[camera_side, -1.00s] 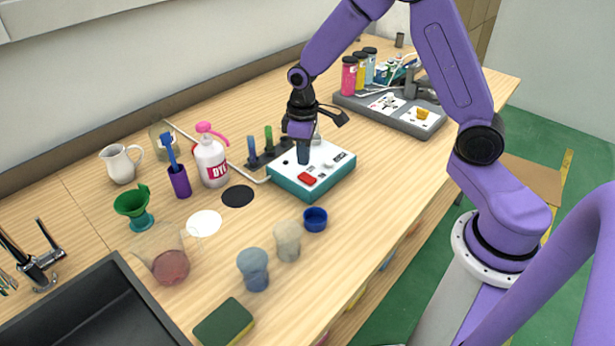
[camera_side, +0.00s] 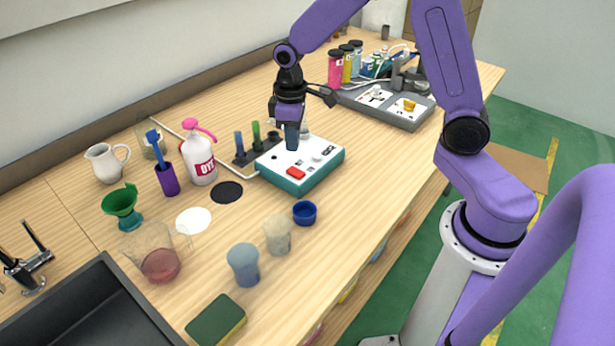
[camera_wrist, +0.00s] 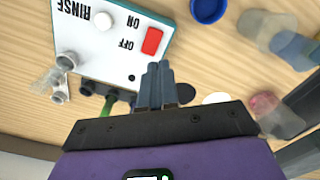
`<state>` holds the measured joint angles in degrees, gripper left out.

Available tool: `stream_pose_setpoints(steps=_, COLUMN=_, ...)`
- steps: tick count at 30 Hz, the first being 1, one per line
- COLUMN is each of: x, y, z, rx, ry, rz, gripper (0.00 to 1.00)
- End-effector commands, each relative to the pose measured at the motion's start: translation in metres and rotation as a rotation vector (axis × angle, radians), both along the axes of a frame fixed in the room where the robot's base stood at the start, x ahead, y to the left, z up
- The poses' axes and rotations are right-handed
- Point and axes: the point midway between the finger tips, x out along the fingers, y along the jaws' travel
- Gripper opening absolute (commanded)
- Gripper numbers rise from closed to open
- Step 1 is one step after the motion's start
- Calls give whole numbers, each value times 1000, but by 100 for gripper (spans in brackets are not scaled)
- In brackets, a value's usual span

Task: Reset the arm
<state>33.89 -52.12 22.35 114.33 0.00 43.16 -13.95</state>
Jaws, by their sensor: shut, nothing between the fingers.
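My purple arm ends in my gripper (camera_side: 292,146), which points down over the left part of the white and teal rinse box (camera_side: 318,177). The fingers are shut with nothing between them. In the wrist view the closed fingers (camera_wrist: 156,75) show in front of the box, which carries a red switch (camera_wrist: 152,41) marked ON and OFF and the word RINSE. In the side view I cannot tell how far the fingertips are above the box top.
A white dye bottle (camera_side: 201,160) with a pink top, a purple cup (camera_side: 167,180), a green funnel (camera_side: 121,203) and a pitcher (camera_side: 106,163) stand at left. A blue cap (camera_side: 304,213), cloudy cups (camera_side: 243,266) and a beaker (camera_side: 160,262) stand in front. A grey station (camera_side: 395,112) stands behind right.

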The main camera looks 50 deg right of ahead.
Motion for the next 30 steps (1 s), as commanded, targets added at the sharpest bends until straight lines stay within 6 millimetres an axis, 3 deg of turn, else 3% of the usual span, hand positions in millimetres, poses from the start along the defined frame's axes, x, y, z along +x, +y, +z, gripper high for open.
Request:
stream_pose_setpoints(steps=6, x=-66, y=34, z=31, rx=6, ry=-9, rz=138, gripper=0)
stream_pose_setpoints(steps=10, x=-111, y=45, z=45, rx=9, ry=-13, rz=222, gripper=0)
stream_pose_setpoints(steps=15, x=-170, y=48, z=59, rx=14, ry=-17, rz=333, gripper=0)
stream_pose_setpoints(steps=21, x=-231, y=36, z=67, rx=19, ry=-18, rz=453, gripper=0)
stream_pose_setpoints(steps=25, x=-256, y=28, z=68, rx=22, ry=-18, rz=505, gripper=0)
stream_pose_setpoints(steps=30, x=-269, y=22, z=68, rx=22, ry=-17, rz=535, gripper=0)
